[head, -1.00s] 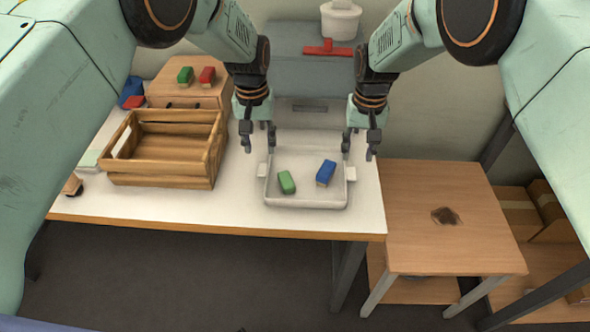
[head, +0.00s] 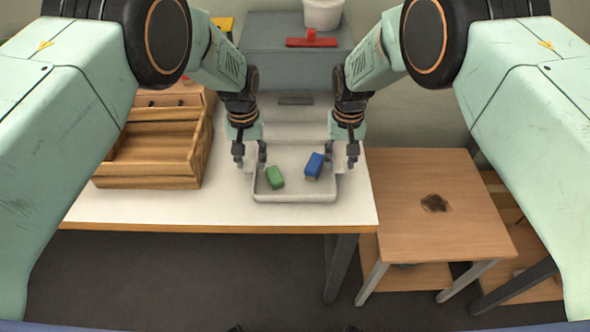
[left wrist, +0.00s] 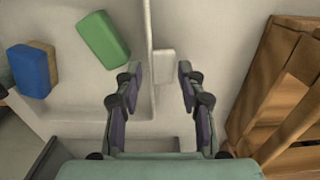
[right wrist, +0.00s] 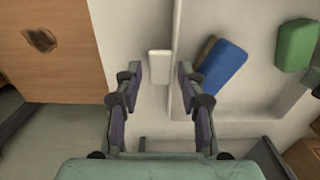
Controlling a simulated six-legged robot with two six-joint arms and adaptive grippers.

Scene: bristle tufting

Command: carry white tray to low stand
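The white tray (head: 296,198) sits on the white table and holds a green block (head: 275,176) and a blue block (head: 314,165). My left gripper (head: 250,160) is open at the tray's left side. In the left wrist view the tray's white side tab (left wrist: 164,66) shows between its fingertips. My right gripper (head: 341,160) is open at the tray's right side, with the other tab (right wrist: 159,67) between its fingertips in the right wrist view. Whether the fingers touch the tabs is unclear. The low wooden stand (head: 425,225) is right of the table, with a dark stain on top.
A wooden crate (head: 150,180) stands on the table (head: 215,208), left of the tray. A grey box (head: 275,45) behind bears a red tool (head: 311,41) and a white bucket (head: 322,13). The stand's top is clear and lower than the table.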

